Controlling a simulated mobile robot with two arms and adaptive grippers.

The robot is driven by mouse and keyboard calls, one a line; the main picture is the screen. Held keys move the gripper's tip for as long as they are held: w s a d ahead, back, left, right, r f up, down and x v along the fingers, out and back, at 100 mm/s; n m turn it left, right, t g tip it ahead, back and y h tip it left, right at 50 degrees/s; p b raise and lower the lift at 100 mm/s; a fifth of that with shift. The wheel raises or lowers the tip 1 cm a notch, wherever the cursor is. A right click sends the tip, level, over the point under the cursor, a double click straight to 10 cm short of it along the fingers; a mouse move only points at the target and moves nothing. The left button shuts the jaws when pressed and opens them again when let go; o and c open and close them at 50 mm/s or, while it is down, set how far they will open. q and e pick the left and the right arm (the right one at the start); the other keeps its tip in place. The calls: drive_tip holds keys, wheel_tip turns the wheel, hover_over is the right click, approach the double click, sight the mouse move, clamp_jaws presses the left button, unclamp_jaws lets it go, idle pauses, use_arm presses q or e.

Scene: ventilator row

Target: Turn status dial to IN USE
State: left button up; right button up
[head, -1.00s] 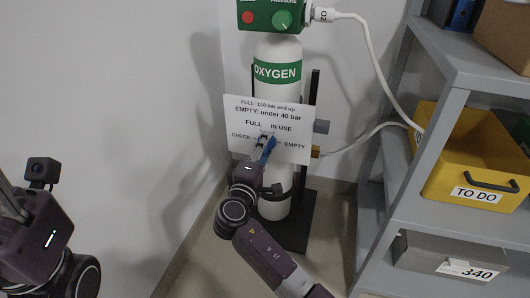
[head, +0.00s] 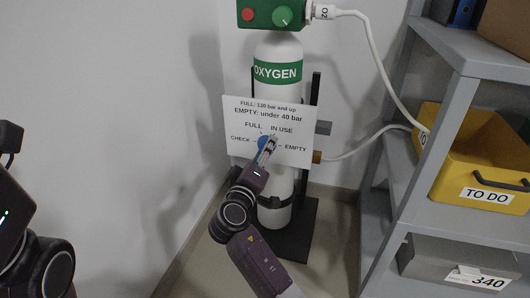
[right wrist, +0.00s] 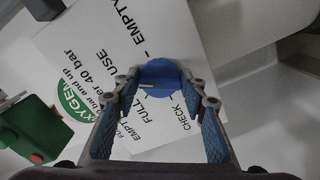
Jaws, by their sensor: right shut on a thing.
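The blue status dial (head: 263,143) sits on a white sign (head: 299,155) lettered FULL, IN USE, EMPTY and CHECK. My right gripper (head: 270,143) is at the dial, shut on it. In the right wrist view the blue dial (right wrist: 163,77) shows between the fingertips. A short white mark on it points left in that view, roughly to the side where IN USE is printed; the exact alignment is hard to tell. My left gripper's body (head: 12,215) is cut off by the left edge, its fingers out of frame.
The sign is in front of a white oxygen cylinder (head: 278,52) on a dark stand. A green box (head: 262,13) with a red button is above. A grey shelf (head: 476,70) with a yellow TO DO bin (head: 440,145) stands right. A white hose (head: 372,60) hangs between.

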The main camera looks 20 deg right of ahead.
drive_tip(key=shift+f, duration=0.15)
drive_tip(key=o, duration=1.1)
